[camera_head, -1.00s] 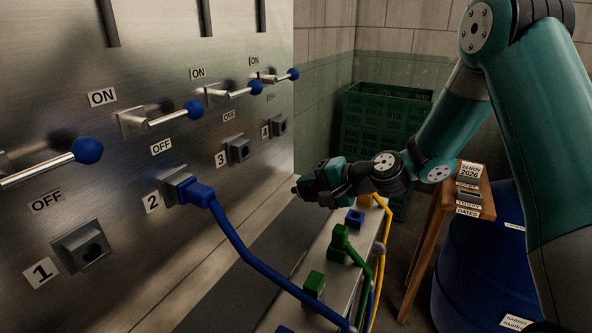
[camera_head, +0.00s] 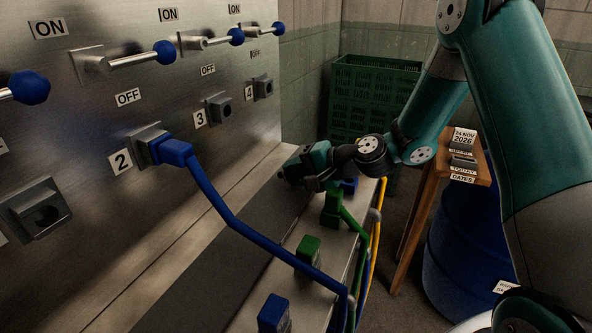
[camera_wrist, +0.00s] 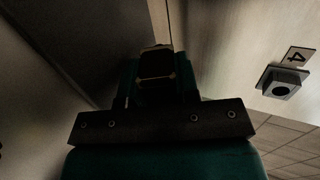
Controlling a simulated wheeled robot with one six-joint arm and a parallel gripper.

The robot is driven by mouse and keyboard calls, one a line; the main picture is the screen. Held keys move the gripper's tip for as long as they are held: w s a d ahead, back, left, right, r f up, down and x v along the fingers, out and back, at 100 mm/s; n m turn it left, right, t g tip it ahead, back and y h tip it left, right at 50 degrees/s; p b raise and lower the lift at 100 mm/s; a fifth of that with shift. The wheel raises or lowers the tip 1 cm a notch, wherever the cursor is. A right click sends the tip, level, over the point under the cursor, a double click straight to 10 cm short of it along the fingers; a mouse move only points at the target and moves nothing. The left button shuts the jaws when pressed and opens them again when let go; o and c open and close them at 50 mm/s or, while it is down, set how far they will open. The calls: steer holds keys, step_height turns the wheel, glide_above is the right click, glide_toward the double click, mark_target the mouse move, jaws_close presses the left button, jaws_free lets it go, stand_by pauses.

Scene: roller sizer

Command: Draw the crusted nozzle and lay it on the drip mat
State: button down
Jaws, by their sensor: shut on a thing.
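My gripper (camera_head: 287,173) is low over the far part of the ledge, right of and below socket 4. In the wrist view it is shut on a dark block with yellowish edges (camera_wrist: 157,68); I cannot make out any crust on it. A dark flat strip (camera_head: 225,245) lies along the ledge beside the panel; I cannot tell if it is the drip mat. A blue nozzle (camera_head: 174,151) with a blue hose sits in socket 2. Socket 4 (camera_head: 263,87) is empty and also shows in the wrist view (camera_wrist: 283,88). Socket 3 (camera_head: 218,108) is empty.
Green blocks (camera_head: 308,249) and blue blocks (camera_head: 273,313) stand along the ledge's right side, with hoses beyond its edge. Levers with blue knobs (camera_head: 166,52) jut from the panel. A green crate (camera_head: 375,90), a wooden stand (camera_head: 424,200) and a blue drum (camera_head: 462,255) are to the right.

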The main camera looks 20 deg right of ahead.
steer(key=c, duration=0.8)
jaws_free()
steer(key=b+v, duration=0.1)
steer(key=v, duration=1.6)
steer(key=shift+s+d+r, duration=0.1)
steer(key=shift+s, duration=0.1)
